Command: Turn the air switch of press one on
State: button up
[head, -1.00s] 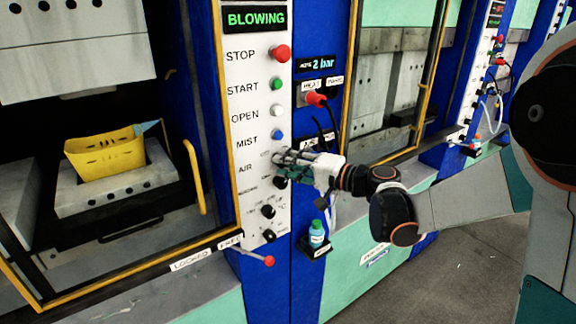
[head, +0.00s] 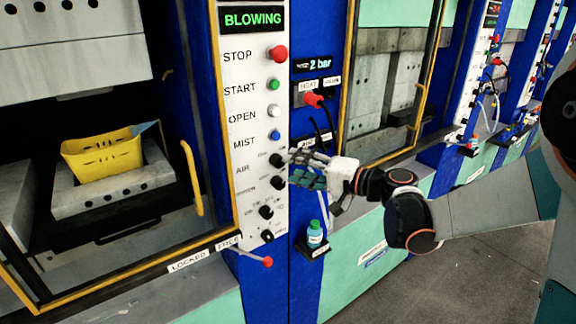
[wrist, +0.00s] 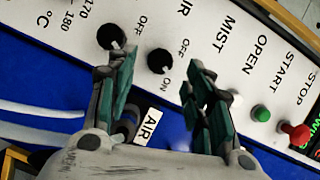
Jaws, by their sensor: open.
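The air switch is a black rotary knob (head: 276,160) beside the AIR label on the white control panel (head: 240,128) of the near press. In the wrist view the knob (wrist: 159,61) shows between and beyond my fingertips, with OFF and ON printed beside it. Its white mark appears to point towards ON. The green display (head: 253,19) above reads BLOWING. My gripper (head: 299,167) is open and empty, just right of the knob and apart from it. Its two fingers (wrist: 157,78) are spread in the wrist view.
Another black knob (head: 278,183) sits just below. The red stop button (head: 278,53), green start button (head: 273,83) and blue mist button (head: 275,135) are above. A red-tipped lever (head: 266,262) and a small bottle (head: 315,235) are lower. Hoses hang behind my gripper.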

jog(key=v, duration=0.8)
jog(key=s+d+f+n+h+b, duration=0.1)
jog(key=s+d+f+h, duration=0.2)
jog(key=s, duration=0.5)
jog(key=s+d+f+n+g+h+b, duration=0.1)
jog(key=s+d+f+h, duration=0.2)
jog(key=s+h, duration=0.3)
jog(key=s+d+f+n+g+h, duration=0.1)
jog(key=s+d+f+n+h, duration=0.1)
jog(key=s, duration=0.8)
jog(key=d+f+h, duration=0.1)
jog(key=f+h, duration=0.1)
jog(key=h, duration=0.1)
jog(key=shift+b, duration=0.4)
